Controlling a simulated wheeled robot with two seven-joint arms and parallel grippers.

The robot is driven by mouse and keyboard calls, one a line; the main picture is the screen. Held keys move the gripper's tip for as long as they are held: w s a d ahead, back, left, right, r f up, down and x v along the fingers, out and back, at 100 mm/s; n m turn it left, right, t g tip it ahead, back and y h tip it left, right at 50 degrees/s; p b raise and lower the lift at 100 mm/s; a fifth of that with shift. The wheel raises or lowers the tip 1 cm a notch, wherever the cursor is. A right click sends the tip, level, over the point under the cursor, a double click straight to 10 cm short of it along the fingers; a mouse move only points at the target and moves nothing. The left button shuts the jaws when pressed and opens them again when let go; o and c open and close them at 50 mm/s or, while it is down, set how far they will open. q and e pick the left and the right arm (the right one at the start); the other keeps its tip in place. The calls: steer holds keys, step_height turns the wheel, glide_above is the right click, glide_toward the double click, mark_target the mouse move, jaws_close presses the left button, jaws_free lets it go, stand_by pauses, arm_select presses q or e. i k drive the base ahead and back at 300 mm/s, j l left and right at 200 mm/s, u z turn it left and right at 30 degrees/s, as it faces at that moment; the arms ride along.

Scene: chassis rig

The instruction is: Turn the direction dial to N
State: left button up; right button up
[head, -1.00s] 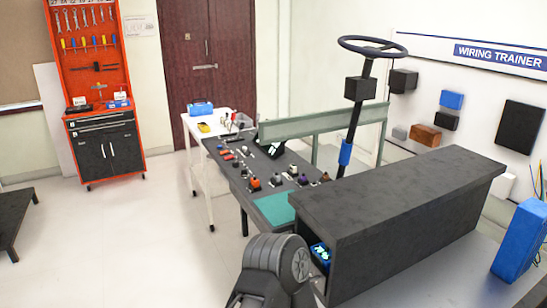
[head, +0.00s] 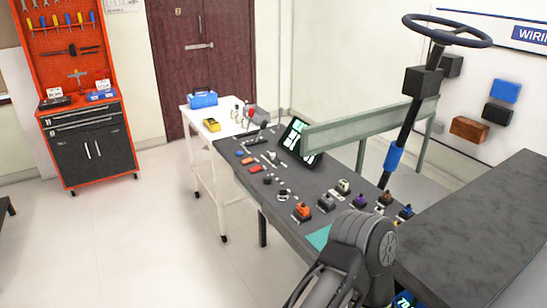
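The dark control panel (head: 292,178) is right of centre in the head view and carries several small controls. Near its front edge are an orange control (head: 302,211), a grey one (head: 327,202), a pale one (head: 342,187) and a purple one (head: 360,201). A further orange and blue one sits at the right. Their markings are too small to read, so I cannot tell which is the direction dial or where it points. A dark arm link of mine (head: 362,250) covers part of the panel's near end. Neither of my grippers is in view.
A steering wheel (head: 447,30) on a slanted column stands behind the panel. A green rail (head: 368,128) runs along the panel's back. A dark box top (head: 480,225) fills the right. A white cart (head: 205,150) adjoins the far end. Open floor lies left.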

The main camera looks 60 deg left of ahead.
mark_target(267, 179)
steer(key=j, duration=1.05)
steer(key=k+j+z, duration=0.1)
steer(key=j, duration=0.95)
steer(key=k+j, duration=0.1)
steer(key=j, duration=1)
